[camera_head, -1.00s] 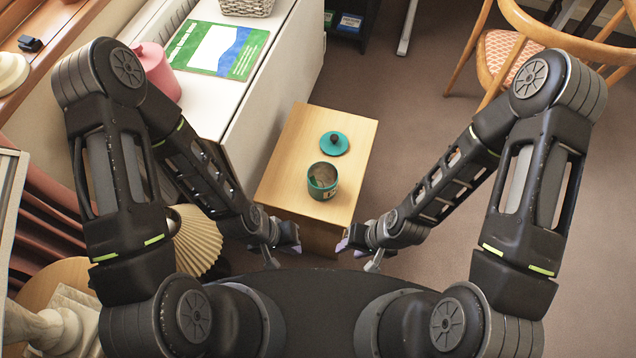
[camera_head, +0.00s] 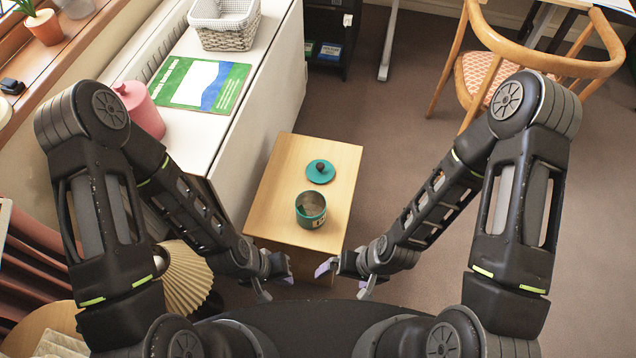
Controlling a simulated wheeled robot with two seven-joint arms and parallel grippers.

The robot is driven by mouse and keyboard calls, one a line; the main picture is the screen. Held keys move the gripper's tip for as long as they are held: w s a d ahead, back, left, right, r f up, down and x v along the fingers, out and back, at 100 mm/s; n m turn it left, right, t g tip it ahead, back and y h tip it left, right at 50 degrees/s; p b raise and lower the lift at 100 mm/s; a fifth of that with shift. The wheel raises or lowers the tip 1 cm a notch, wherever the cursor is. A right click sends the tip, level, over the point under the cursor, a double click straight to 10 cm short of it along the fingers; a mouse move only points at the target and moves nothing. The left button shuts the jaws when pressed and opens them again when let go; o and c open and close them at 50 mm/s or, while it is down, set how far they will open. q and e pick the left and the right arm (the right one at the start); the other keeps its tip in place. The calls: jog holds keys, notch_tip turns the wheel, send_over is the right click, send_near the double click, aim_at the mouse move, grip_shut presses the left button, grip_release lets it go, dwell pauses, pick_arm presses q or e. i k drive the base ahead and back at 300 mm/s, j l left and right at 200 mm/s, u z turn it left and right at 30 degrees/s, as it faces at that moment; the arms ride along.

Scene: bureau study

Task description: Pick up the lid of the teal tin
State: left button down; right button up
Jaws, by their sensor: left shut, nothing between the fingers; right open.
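The teal lid (camera_head: 320,171) with a dark knob lies flat on a small wooden table (camera_head: 276,205). The open teal tin (camera_head: 311,221) stands upright in front of it, apart from the lid, with something brownish inside. My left gripper (camera_head: 291,270) is at the table's near left edge, shut and empty. My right gripper (camera_head: 321,270) is at the near edge, to the right of the left one, open and empty. Both grippers are nearer to me than the tin and lid, and touch neither.
A white cabinet (camera_head: 235,130) along the left of the table carries a green and blue picture (camera_head: 178,85), a basket (camera_head: 224,38) and a pink pot (camera_head: 143,112). A wooden chair (camera_head: 478,85) stands at the back right. The carpet right of the table is clear.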

aim_at(319, 171)
jog(key=l+u, duration=0.25)
jog(key=u, duration=0.15)
jog(key=l+u, duration=0.25)
jog(key=u, duration=0.15)
jog(key=k+l+u, duration=0.15)
jog(key=u, duration=0.25)
jog(key=k+l+u, duration=0.15)
jog(key=u, duration=0.25)
jog(key=l, duration=0.15)
